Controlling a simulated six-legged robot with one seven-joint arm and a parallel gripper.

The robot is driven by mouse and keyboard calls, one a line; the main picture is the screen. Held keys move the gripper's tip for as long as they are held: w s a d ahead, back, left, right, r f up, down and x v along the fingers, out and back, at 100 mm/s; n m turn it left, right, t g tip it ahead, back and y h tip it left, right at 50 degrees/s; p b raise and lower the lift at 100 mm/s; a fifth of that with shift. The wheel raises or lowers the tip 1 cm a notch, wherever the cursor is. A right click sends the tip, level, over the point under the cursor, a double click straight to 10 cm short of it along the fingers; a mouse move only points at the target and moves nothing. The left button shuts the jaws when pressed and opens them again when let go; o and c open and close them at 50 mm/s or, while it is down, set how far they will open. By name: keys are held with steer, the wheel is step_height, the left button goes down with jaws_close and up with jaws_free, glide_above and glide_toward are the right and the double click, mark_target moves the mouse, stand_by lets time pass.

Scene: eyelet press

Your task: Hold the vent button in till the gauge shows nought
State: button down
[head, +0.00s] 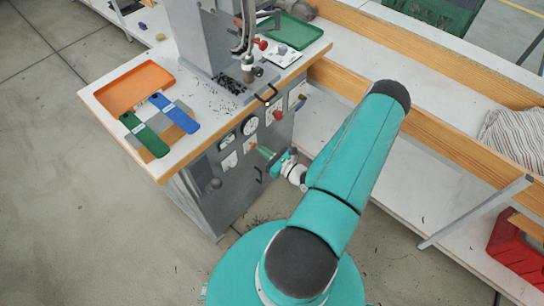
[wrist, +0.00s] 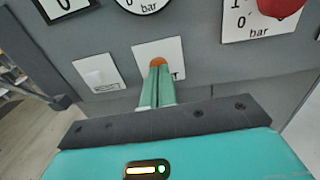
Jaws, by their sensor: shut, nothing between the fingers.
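The vent button (wrist: 158,62) is a round orange-brown button on a white plate (wrist: 172,50) whose label is mostly covered. In the head view the button (head: 253,147) is a small reddish spot on the press's grey front panel. My gripper (wrist: 157,72) is shut and empty, its green fingertips over the lower part of the button. They appear to touch it, but I cannot tell how far in it is. The gauge (wrist: 146,3) above shows only its lower rim in the wrist view. In the head view the gauge (head: 250,125) is too small to read.
A red knob (wrist: 280,5) on a white plate is up and to the right of the button. The worktop (head: 205,105) holds an orange tray (head: 135,86) and blue and green tags. A shelf bench is at right.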

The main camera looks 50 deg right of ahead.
steer(key=shift+w, duration=0.25)
